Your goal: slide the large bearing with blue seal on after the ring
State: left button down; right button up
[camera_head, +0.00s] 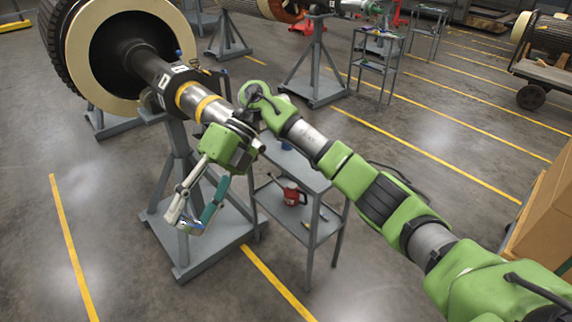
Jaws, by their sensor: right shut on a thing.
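My right gripper (191,222) hangs low, in front of the grey rotor stand and below the shaft. I cannot tell for sure that this is the large bearing with the blue seal. The rotor shaft (150,68) slopes down to the right from the big rotor. It carries a dark collar with white marks and two yellow bands (204,106), either of which may be the ring. My wrist hides the shaft's near end. My left gripper is out of view.
The rotor stand (177,160) bears the shaft. A grey cart (303,176) stands close on its right, with a red can (292,195) on its lower shelf. A cardboard box (545,220) is at the right edge. The floor at lower left is clear.

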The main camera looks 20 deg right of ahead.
jog(key=w+d+r+m+t+y+p, duration=0.1)
jog(key=w+d+r+m+t+y, duration=0.2)
jog(key=m+t, duration=0.4)
jog(key=m+t+h+p, duration=0.4)
jog(key=m+t+h, duration=0.2)
jog(key=m+t, duration=0.8)
send_near(262, 149)
jog(key=f+t, duration=0.1)
jog(key=shift+n, duration=0.4)
jog(key=shift+b+x, duration=0.6)
jog(key=shift+x, duration=1.95)
jog(key=shift+s+p, duration=0.1)
jog(key=shift+p, duration=0.2)
jog(key=shift+w+a, duration=0.2)
jog(key=shift+w, duration=0.3)
